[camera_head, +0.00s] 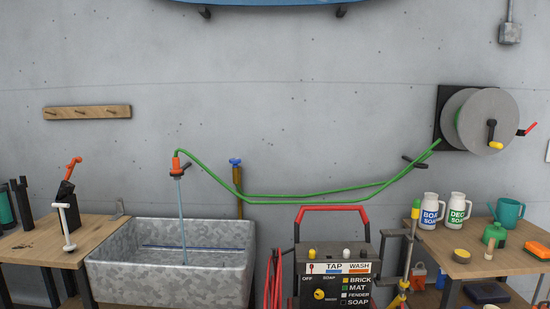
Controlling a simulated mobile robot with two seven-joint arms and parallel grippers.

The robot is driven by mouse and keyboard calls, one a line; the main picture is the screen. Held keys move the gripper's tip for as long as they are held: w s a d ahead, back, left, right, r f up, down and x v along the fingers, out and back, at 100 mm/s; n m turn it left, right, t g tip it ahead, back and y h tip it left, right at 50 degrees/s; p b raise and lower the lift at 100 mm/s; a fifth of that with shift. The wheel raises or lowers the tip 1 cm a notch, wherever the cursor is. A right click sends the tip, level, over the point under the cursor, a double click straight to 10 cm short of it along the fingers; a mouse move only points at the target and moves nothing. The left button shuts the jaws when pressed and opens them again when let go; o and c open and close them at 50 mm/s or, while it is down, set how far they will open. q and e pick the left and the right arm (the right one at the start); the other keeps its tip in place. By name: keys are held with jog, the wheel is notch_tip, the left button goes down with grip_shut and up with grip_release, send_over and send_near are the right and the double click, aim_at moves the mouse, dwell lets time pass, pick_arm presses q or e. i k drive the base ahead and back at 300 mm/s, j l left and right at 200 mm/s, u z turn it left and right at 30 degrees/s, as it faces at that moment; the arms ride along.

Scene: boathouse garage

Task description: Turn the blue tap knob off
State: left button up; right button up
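The blue tap knob (235,162) sits on top of an upright brass pipe (239,192) against the wall, just behind the back right of the sink. A green hose (290,199) passes in front of the pipe. Its left end meets an orange fitting (176,165) above the sink, and a thin stream of water (182,220) falls from there into the grey sink (115,274). The knob's exact angle is too small to tell. Neither of my grippers is in view.
A wash machine (336,256) with a red handle stands right of the sink. Wooden benches with bottles and tools flank both sides, the left bench (95,235) and the right bench (512,262). A hose reel (486,122) hangs on the wall. The wall around the knob is clear.

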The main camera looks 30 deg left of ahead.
aim_at(235, 162)
jog(key=i+j+z, duration=0.25)
jog(key=i+j, duration=0.15)
jog(key=j, duration=0.25)
jog(key=i+j+z, duration=0.1)
jog(key=j, duration=0.25)
jog(key=i, duration=0.1)
